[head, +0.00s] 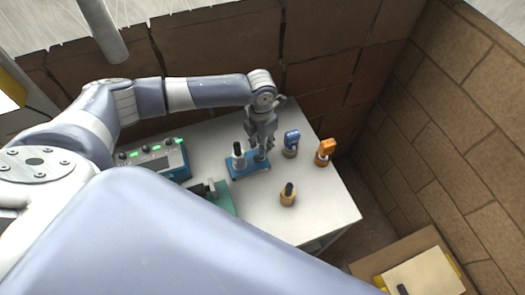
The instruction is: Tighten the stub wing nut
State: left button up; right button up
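A blue base (249,170) on the table carries two upright fittings. The left fitting (239,158) is pale with a dark top. The right fitting (260,156) is largely covered by my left gripper (263,147), which points down over it. Its fingers are at or around that fitting's top; I cannot tell whether they touch or grip it. The wing nut's shape cannot be made out under the fingers. My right gripper is not in view.
A blue-topped piece (291,142), an orange piece (325,152) and a tan piece with a black top (288,195) stand right of the base. A lit control box (172,160) and a green fixture (220,198) are left. The table's (325,200) right front is clear.

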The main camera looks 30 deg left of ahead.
pick_arm(q)
jog(key=shift+f+b, duration=1.1)
jog(key=shift+f, duration=0.9)
jog(key=shift+c, duration=0.6)
grip_shut()
jog(key=shift+m, duration=1.2)
jog(key=shift+w+b, duration=0.1)
jog(key=shift+b, duration=0.65)
jog(key=shift+m+b, duration=0.7)
jog(key=shift+b, duration=0.45)
jog(key=shift+r, duration=0.1)
